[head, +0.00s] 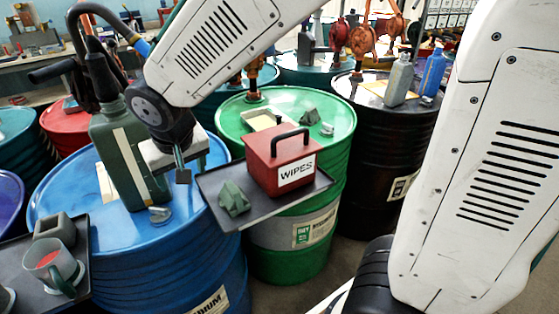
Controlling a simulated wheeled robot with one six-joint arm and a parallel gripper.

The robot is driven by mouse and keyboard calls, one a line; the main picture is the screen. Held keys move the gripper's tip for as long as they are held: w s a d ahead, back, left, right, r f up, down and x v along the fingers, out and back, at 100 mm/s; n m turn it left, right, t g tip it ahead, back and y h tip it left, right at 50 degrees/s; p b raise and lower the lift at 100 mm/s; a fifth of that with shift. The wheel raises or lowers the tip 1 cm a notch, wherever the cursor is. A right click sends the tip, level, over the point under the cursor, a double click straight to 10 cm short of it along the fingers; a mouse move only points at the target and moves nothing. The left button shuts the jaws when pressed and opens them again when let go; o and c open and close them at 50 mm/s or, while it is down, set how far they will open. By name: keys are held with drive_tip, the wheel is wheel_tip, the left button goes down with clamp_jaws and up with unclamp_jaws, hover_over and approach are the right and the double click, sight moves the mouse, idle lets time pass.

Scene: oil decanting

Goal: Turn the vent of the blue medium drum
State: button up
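The blue drum (190,262) stands at left, and part of its label, ending in "DIUM", shows at the bottom. A small silver-grey fitting (160,214), which looks like the vent, sits on the front of its lid. My gripper (183,176) points down above the right part of the lid, up and to the right of the fitting and apart from it in the picture. Its dark fingers are seen nearly edge-on, so I cannot tell whether they are open or shut. I see nothing held in them.
A dark green canister (128,165) stands on the blue lid, close left of my gripper. A black pump handle and hose (92,70) rise behind it. A tray (222,213) with a red WIPES box (281,165) is at right. Another tray (78,243) holds a cup (52,262).

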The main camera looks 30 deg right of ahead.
drive_tip(key=s+d+r+g, duration=0.1)
drive_tip(key=s+d+r, duration=0.2)
drive_tip(key=s+d, duration=0.4)
drive_tip(key=s+d+r+m, duration=0.1)
drive_tip(key=s+d+r, duration=0.2)
drive_tip(key=s+d, duration=0.4)
drive_tip(key=shift+s+g+h, duration=0.3)
drive_tip(key=shift+s+g, duration=0.1)
drive_tip(key=shift+s, duration=0.1)
drive_tip(key=shift+d, duration=0.1)
